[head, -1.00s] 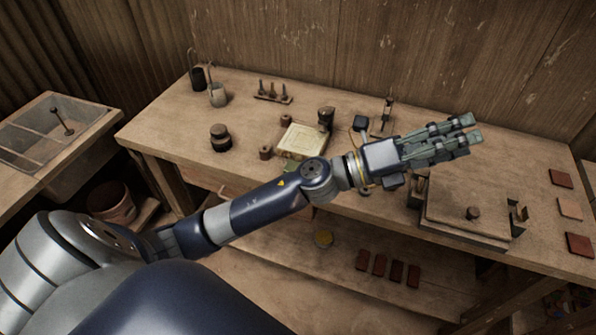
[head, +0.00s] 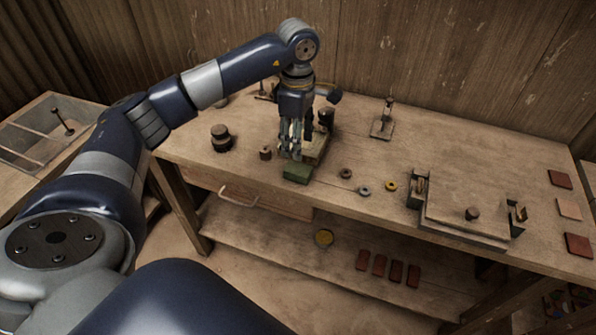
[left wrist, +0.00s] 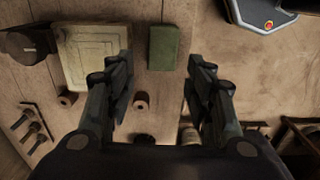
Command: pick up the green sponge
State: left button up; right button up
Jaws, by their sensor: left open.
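The green sponge (head: 297,173) lies on the workbench near its front edge, a flat green block. My left gripper (head: 291,152) points down, just behind and above the sponge in the head view. In the left wrist view the green sponge (left wrist: 164,47) shows in the gap ahead of the open fingertips of my left gripper (left wrist: 160,68), with bare wood on both sides of it. The fingers hold nothing. I cannot tell the exact height of the fingertips over the sponge. My right gripper is in neither view.
A cream square plate (left wrist: 92,50) lies close beside the sponge, partly hidden by my gripper in the head view. A dark stacked weight (head: 221,138) stands to the left. Small rings (head: 364,190) lie to the right. A wooden press board (head: 465,212) is farther right.

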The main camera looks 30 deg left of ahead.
pick_arm(q)
send_over(298, 168)
notch_tip(298, 168, down, 4)
jog(key=shift+w+a+f+p, duration=0.15)
jog(key=shift+f+p, duration=0.1)
jog(key=shift+p, duration=0.15)
jog(key=f, duration=0.1)
jog(key=f+p, duration=0.2)
jog(key=f, duration=0.1)
jog(key=shift+s+d, duration=0.2)
jog(key=shift+s, duration=0.05)
jog(key=shift+f, duration=0.6)
jog(key=c, duration=0.7)
